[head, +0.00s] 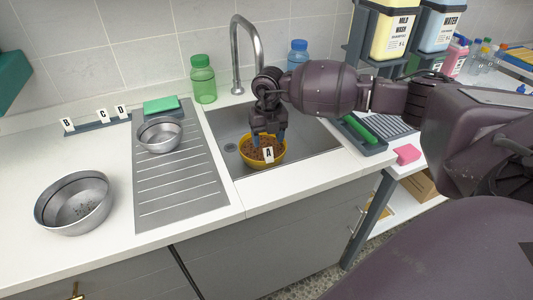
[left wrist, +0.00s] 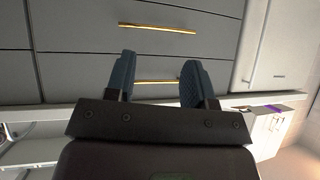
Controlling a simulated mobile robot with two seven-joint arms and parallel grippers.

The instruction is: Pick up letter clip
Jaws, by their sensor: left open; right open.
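A white letter clip marked A (head: 268,155) sits on the near rim of a yellow bowl (head: 281,158) of brown food in the sink. My right gripper (head: 269,137) is open, pointing down over the bowl just behind and above the clip. I cannot tell whether its fingers touch the food. More letter clips (head: 103,115) stand on a dark rack (head: 85,125) at the back left of the counter. My left gripper (left wrist: 158,75) is open and empty in the left wrist view, facing grey drawers.
A steel bowl (head: 73,203) stands on the left counter and a smaller one (head: 160,135) on the drainboard (head: 178,180), near a green sponge (head: 161,104). The tap (head: 237,50), green bottle (head: 203,78) and blue bottle (head: 297,54) stand behind. A pink block (head: 407,154) lies right.

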